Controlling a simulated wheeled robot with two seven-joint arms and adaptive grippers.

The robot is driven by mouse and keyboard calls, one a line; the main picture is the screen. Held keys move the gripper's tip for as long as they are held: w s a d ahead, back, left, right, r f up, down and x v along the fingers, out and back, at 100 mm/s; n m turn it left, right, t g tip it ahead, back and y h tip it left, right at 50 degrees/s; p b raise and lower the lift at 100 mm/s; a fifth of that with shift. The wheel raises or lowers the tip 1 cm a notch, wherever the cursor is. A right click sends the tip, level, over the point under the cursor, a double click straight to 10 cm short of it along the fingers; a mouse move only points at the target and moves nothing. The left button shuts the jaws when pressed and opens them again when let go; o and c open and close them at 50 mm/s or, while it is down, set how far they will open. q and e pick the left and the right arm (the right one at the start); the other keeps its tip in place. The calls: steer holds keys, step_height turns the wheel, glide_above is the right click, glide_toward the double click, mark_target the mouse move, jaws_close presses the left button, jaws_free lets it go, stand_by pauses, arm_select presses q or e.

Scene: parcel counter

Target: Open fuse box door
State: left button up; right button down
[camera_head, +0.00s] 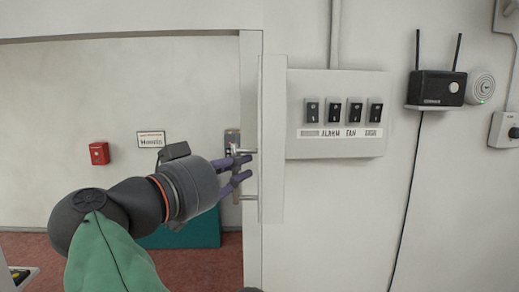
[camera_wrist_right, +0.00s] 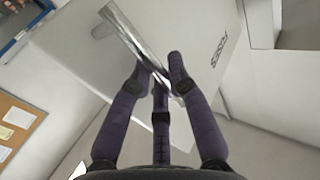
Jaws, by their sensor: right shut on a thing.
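The grey fuse box (camera_head: 336,145) is on the wall right of centre, with a row of black switches showing. Its pale door (camera_head: 272,140) stands swung out at the box's left side, seen nearly edge-on. The bar handle (camera_head: 249,197) is on the door's left-facing side. My right gripper (camera_head: 246,165), with purple fingers, is shut on this handle. In the right wrist view the fingers (camera_wrist_right: 160,85) close around the shiny handle (camera_wrist_right: 125,32), against the door panel (camera_wrist_right: 215,70) with lettering. My left gripper is not in view.
A black router (camera_head: 437,88) with a hanging cable and a round white device (camera_head: 481,87) are on the wall to the right. A wide opening with a pale frame (camera_head: 251,80) lies left of the door. Beyond it are a red wall box (camera_head: 99,153) and a teal object (camera_head: 185,238).

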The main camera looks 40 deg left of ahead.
steer(key=shift+s+a+p, duration=0.25)
steer(key=shift+a+p, duration=0.3)
steer(key=shift+a, duration=0.15)
steer(key=shift+s+a+p, duration=0.2)
steer(key=shift+a+p, duration=0.3)
steer(key=shift+a, duration=0.2)
steer(key=c, duration=1.4)
jaws_free()
steer(key=shift+c, duration=0.2)
